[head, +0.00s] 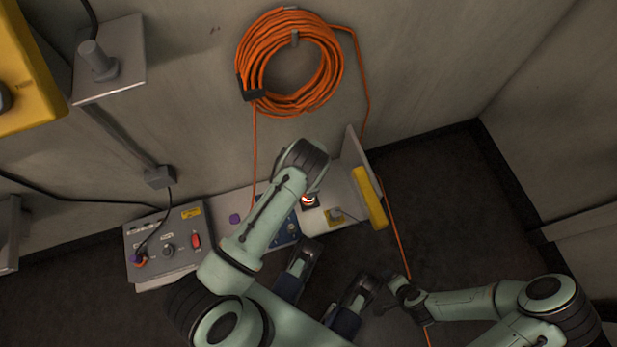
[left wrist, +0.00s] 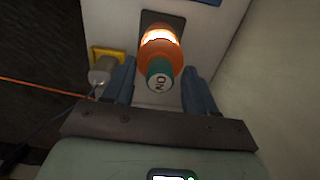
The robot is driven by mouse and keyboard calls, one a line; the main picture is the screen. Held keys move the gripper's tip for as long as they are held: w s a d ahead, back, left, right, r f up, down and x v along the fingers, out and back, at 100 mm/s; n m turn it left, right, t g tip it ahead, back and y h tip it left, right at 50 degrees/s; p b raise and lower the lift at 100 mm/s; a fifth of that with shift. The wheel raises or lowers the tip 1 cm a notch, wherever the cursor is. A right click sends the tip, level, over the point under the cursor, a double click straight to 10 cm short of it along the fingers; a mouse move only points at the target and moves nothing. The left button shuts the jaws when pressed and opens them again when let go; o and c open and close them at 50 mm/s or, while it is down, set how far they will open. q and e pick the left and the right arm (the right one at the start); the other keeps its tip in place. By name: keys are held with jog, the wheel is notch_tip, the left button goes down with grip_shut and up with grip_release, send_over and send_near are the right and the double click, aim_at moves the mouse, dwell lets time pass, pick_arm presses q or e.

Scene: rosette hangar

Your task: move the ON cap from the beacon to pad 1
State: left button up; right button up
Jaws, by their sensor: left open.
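The beacon (head: 309,200) glows white-orange on the bench near the middle of the head view. In the left wrist view the beacon (left wrist: 163,40) is an orange body with a bright band. The teal ON cap (left wrist: 160,76) sits at the beacon's near end, its white face lettered ON. My left gripper (left wrist: 160,72) is open, one dark finger on each side of the cap, with gaps visible. In the head view my left wrist hides its fingers. My right gripper (head: 393,293) is at lower right, away from the bench; its jaws are unclear. I cannot identify pad 1.
A yellow square fixture (head: 336,216) with a grey plug stands right of the beacon. A blue panel (head: 291,233) is partly behind my left arm. A grey control box (head: 165,243) is at left. A yellow bar (head: 369,198) edges the bench. An orange cable coil (head: 333,70) hangs above.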

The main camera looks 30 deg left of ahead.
dwell(0.8)
pick_arm(q)
grip_shut()
jog(key=shift+r, duration=0.1)
jog(key=shift+r+p, duration=1.6)
jog(key=shift+r, duration=1.35)
